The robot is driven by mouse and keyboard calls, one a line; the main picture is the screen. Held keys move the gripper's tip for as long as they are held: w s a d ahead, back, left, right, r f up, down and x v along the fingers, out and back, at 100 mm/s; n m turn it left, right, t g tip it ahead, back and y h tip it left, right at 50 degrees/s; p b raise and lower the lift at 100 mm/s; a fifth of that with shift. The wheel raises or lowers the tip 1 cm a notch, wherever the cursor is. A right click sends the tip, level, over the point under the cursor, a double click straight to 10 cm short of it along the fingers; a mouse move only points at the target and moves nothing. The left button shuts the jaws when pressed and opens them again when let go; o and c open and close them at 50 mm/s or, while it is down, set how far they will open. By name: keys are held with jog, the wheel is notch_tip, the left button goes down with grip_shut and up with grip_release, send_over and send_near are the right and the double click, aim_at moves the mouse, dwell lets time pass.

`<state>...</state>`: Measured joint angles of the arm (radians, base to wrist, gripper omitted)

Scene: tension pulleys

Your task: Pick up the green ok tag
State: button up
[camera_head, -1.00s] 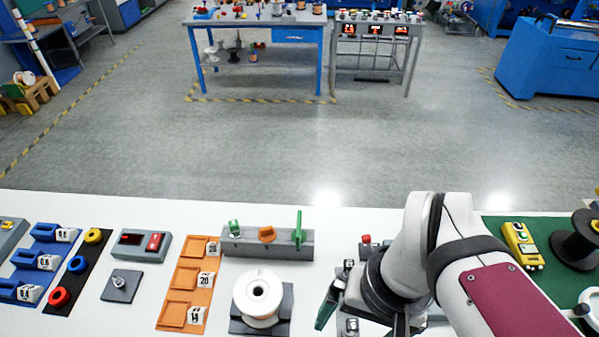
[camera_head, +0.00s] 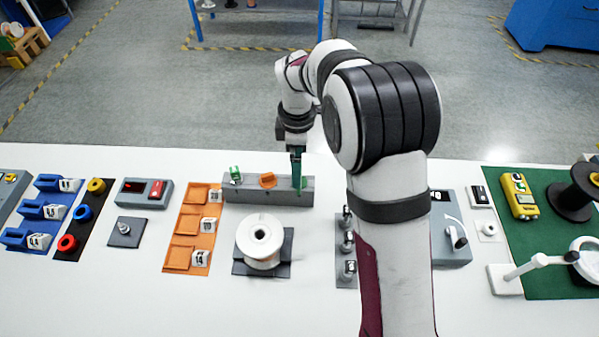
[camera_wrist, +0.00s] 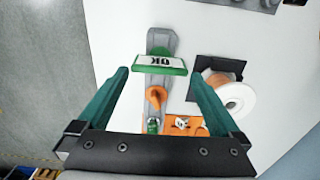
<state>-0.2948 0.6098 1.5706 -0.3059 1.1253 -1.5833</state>
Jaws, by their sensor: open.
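The green OK tag (camera_wrist: 160,67) has a white face lettered OK and stands on the grey bar holder (camera_head: 243,194). In the head view the tag (camera_head: 300,182) is edge-on at the holder's right end, partly covered by my gripper (camera_head: 297,160). My gripper points down above that end. In the wrist view its green fingers (camera_wrist: 158,76) are spread apart, with the tag showing between their tips. No contact with the tag is visible. How far the tips are above it is hard to tell.
An orange piece (camera_head: 267,180) and a small green piece (camera_head: 235,173) sit farther left on the same holder. A white spool (camera_head: 260,238) stands on a dark plate in front. An orange tray (camera_head: 187,228) with numbered white tags lies to the left.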

jog(key=f, duration=0.4)
jog(key=shift+d+f, duration=0.2)
jog(key=shift+f, duration=0.1)
jog(key=c, duration=1)
jog(key=shift+o, duration=0.2)
jog(key=shift+w+r, duration=0.1)
jog(key=shift+r, duration=0.55)
notch_tip(320, 180, up, 3)
jog(key=s+d+r, duration=0.3)
jog(key=d+r, duration=0.3)
jog(key=d, duration=0.5)
jog(key=shift+d+r, duration=0.15)
jog(key=shift+r, duration=0.25)
